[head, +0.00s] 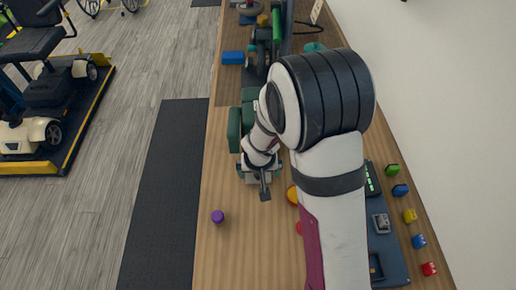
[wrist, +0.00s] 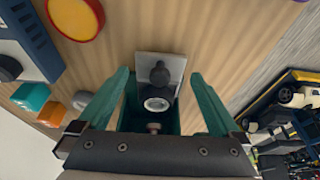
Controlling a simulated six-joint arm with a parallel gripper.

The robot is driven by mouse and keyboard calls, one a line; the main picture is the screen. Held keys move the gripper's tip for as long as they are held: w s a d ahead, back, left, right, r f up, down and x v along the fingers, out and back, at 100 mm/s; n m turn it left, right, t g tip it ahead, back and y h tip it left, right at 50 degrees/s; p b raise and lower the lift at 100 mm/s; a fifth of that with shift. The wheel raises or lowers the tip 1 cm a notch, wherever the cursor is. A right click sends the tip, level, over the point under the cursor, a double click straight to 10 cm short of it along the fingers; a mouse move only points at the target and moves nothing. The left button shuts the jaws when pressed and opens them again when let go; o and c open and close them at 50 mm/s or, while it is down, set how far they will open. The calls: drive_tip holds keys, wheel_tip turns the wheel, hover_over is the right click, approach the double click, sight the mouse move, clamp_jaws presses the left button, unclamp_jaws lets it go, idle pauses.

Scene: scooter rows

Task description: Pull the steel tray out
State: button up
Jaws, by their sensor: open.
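The steel tray (wrist: 179,68) shows in the wrist view as a small pale metal plate with a black knob-like part (wrist: 160,76) and a round silver piece on it. Behind it, lower in the picture, is a teal housing (wrist: 133,112). My gripper (wrist: 158,74) is open, its two teal fingers apart on either side of the tray and knob, with visible gaps. Whether they touch the housing I cannot tell. In the head view my gripper (head: 262,180) is low over the bench at the near end of the green unit (head: 234,130); my arm hides much there.
A purple knob (head: 217,216) stands on the wooden bench (head: 225,255) at left. Coloured blocks (head: 410,215) and a dark panel (head: 392,262) are at right by the wall. The front bench surface is mostly clear.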

drive_tip(key=shift+r, duration=2.75)
drive_tip(key=s+d+r+m+g, duration=0.1)
drive_tip(key=s+r, duration=0.3)
drive_tip(key=s, duration=0.4)
drive_tip(key=s+d+r+m+g+y, duration=0.1)
drive_tip(key=s+r, duration=0.3)
drive_tip(key=s, duration=0.5)
drive_tip(key=s+d+r+m+g, duration=0.1)
drive_tip(key=s+d+r+m, duration=0.1)
drive_tip(key=s, duration=0.7)
wheel_tip(320, 180, up, 2)
drive_tip(key=shift+d+m+g+y, duration=0.3)
drive_tip(key=shift+m+y, duration=0.1)
drive_tip(key=shift+m, duration=0.4)
drive_tip(key=shift+w, duration=0.1)
